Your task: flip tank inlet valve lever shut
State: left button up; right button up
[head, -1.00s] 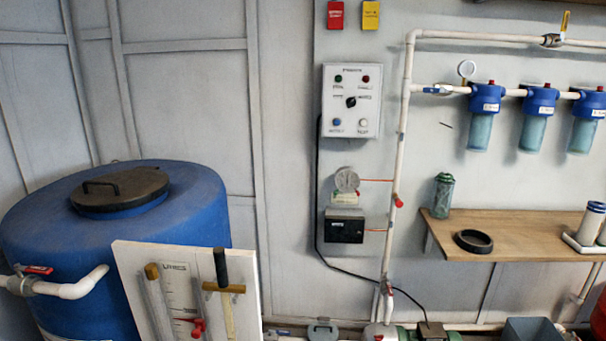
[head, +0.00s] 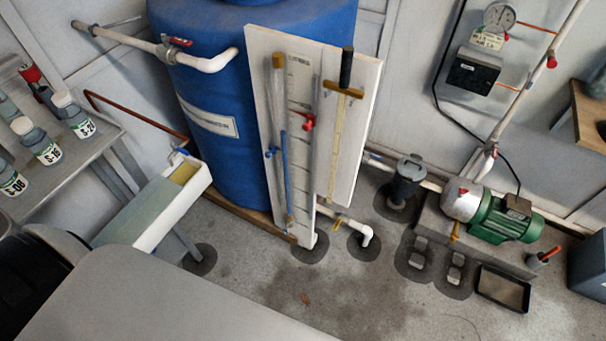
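The blue tank (head: 225,150) stands at the upper middle of the head view, its top cut off by the frame edge. A valve (head: 170,52) sits on this pipe, left of the elbow. Its red lever (head: 178,41) lies roughly in line with the pipe, on its upper side. Neither of my grippers shows in the head view.
A white board (head: 357,120) with a level gauge and red clip stands before the tank. A bench with labelled bottles (head: 42,147) and a white trough (head: 175,210) are at left. A green pump (head: 505,218) is at right. Floor (head: 340,285) in front is mostly clear.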

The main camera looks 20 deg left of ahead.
aim_at(175, 40)
jog(key=u, duration=1.45)
jog(key=i+l+u, duration=0.1)
jog(key=i+l, duration=0.25)
jog(key=i+l+u, duration=0.1)
jog(key=i+l, duration=0.25)
jog(key=l, duration=0.3)
